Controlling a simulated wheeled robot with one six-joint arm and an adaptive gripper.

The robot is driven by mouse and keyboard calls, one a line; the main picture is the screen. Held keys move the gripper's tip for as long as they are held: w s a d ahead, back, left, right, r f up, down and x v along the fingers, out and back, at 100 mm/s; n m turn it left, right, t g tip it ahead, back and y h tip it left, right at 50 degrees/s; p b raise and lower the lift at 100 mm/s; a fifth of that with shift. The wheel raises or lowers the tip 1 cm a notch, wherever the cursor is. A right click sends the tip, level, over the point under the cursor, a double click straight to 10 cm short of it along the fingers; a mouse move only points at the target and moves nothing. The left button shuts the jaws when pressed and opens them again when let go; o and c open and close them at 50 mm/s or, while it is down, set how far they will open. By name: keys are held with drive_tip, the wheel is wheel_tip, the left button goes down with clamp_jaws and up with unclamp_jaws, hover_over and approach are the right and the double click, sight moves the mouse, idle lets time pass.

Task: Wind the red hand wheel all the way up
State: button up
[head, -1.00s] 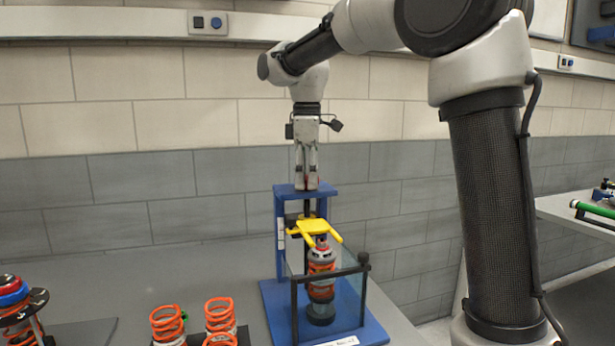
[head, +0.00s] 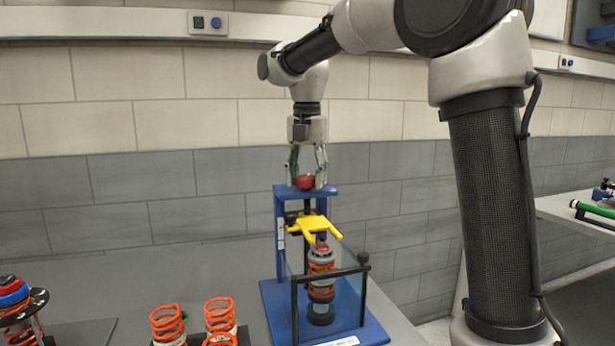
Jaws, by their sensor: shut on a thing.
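The red hand wheel (head: 305,182) sits on top of the blue press frame (head: 281,232). My gripper (head: 307,184) points straight down over it, with its fingers on either side and shut on the wheel. Below the frame's top, a yellow fork (head: 312,228) sits on the screw just above a strut with an orange spring (head: 320,268). The strut stands upright on the blue base. My fingers hide part of the wheel's rim.
A clear guard with a dark frame (head: 330,274) stands in front of the strut. Loose orange springs (head: 219,314) and another strut assembly (head: 16,305) are at the lower left. The bench behind them is clear. A wall stands behind the press.

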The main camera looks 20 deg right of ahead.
sight(307, 176)
drive_tip(key=shift+n, duration=0.7)
drive_tip(key=n, duration=0.4)
drive_tip(key=o, duration=0.9)
drive_tip(key=shift+o, duration=0.2)
wheel_tip(307, 176, up, 7)
